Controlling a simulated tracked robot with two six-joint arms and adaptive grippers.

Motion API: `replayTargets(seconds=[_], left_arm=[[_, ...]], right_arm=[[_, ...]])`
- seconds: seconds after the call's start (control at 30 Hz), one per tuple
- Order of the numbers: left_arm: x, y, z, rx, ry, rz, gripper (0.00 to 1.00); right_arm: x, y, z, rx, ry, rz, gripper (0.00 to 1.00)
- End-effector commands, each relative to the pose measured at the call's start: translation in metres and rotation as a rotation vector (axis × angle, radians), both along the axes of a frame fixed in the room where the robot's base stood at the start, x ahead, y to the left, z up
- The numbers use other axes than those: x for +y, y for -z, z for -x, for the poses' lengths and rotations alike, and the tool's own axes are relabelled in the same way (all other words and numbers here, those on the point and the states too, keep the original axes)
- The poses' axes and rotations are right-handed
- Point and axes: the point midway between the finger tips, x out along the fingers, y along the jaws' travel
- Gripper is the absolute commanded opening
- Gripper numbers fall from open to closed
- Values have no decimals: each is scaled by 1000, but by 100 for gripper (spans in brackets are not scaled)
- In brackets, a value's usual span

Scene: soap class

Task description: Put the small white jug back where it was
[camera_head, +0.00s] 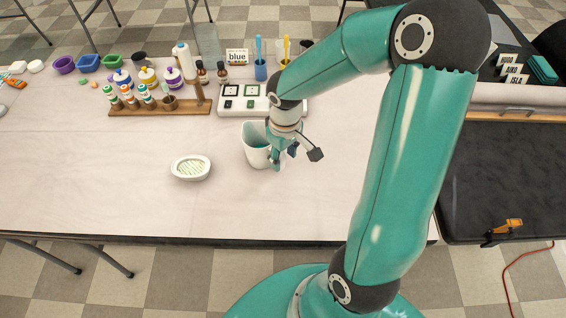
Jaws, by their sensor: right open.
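A white jug (254,151) stands upright on the pale table in the camera_head view. Its right side is partly hidden by my right gripper (294,162). The gripper is open at the jug's right side, with one finger in front of the jug and the other out to the right. I cannot tell whether a finger touches the jug. My left gripper is not in view.
A white oval soap dish (190,168) lies left of the jug. A white hotplate or scale unit (240,104) is behind it. A wooden rack (160,107) with several small bottles stands at the back left. The front of the table is clear.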

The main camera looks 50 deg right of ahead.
Motion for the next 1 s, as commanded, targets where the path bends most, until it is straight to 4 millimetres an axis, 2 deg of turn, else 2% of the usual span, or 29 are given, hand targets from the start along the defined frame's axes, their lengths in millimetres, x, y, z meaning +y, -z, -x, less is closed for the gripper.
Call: replayTargets(seconds=[0.03, 0.2, 0.4, 1.0], left_arm=[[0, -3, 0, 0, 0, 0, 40], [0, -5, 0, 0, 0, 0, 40], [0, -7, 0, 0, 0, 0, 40], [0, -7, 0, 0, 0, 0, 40]], right_arm=[[0, -14, -1, -6, -1, 1, 49], [1, -46, 1, -5, -1, 0, 49], [1, -68, 1, -1, -2, -1, 49], [1, -72, 2, 1, -1, -2, 49]])
